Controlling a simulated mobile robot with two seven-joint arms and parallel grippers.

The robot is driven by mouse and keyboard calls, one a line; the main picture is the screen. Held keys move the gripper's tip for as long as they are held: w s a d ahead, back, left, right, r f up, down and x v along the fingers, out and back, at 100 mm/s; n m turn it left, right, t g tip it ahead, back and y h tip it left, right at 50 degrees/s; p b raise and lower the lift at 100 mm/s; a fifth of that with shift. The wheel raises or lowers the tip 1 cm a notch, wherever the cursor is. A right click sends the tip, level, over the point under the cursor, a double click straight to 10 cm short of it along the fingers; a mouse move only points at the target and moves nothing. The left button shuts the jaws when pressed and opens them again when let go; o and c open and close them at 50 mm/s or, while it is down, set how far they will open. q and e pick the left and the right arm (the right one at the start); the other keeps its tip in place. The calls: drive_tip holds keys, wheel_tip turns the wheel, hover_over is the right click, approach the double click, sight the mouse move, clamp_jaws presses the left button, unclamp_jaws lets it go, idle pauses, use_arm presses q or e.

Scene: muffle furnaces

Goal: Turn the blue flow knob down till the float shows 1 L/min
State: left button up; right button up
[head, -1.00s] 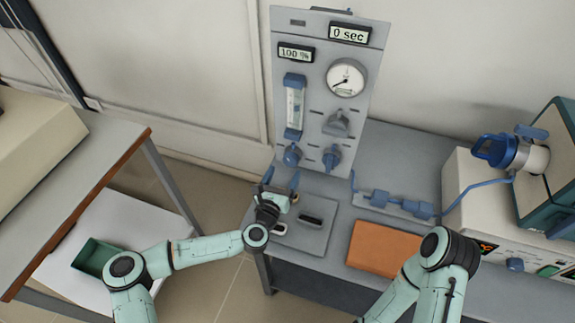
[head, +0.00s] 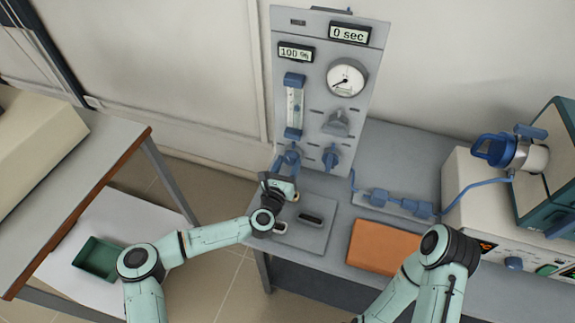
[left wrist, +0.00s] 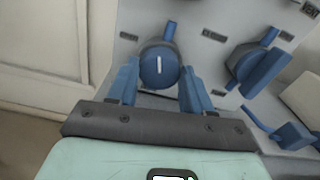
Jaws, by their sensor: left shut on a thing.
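The blue flow knob (head: 291,155) sits low on the grey panel, under the clear flow tube (head: 294,106) with blue end blocks. The float in the tube is too small to read. My left gripper (head: 285,170) is at this knob from the front. In the left wrist view the round face of the knob (left wrist: 158,66), with a white mark standing about upright, lies between the two blue fingers of the gripper (left wrist: 160,82), which is shut on it. My right gripper is outside the view.
A second blue knob (head: 331,158) stands close to the right. Above it are a grey knob (head: 337,123) and a round gauge (head: 346,78). Displays read 100 % (head: 296,53) and 0 sec (head: 349,34). An orange-brown pad (head: 384,248) lies on the bench.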

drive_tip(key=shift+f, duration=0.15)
use_arm(q)
drive_tip(key=shift+m+b, duration=0.85)
drive_tip(key=shift+m, duration=0.15)
drive_tip(key=shift+m+b, duration=0.6)
drive_tip(key=shift+m, duration=0.2)
drive_tip(key=m+b, duration=0.2)
drive_tip(key=m, duration=0.1)
drive_tip(key=shift+m, duration=0.3)
drive_tip(key=m+b, duration=0.1)
drive_tip(key=m, duration=0.3)
drive_tip(key=shift+d+b, duration=0.1)
drive_tip(key=shift+b, duration=0.3)
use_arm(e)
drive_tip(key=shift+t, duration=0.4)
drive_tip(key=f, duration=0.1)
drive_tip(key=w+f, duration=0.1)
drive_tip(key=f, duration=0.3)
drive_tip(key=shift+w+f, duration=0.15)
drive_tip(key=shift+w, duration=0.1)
use_arm(q)
drive_tip(key=shift+m, duration=0.4)
drive_tip(key=o, duration=1)
drive_tip(key=shift+o, duration=0.2)
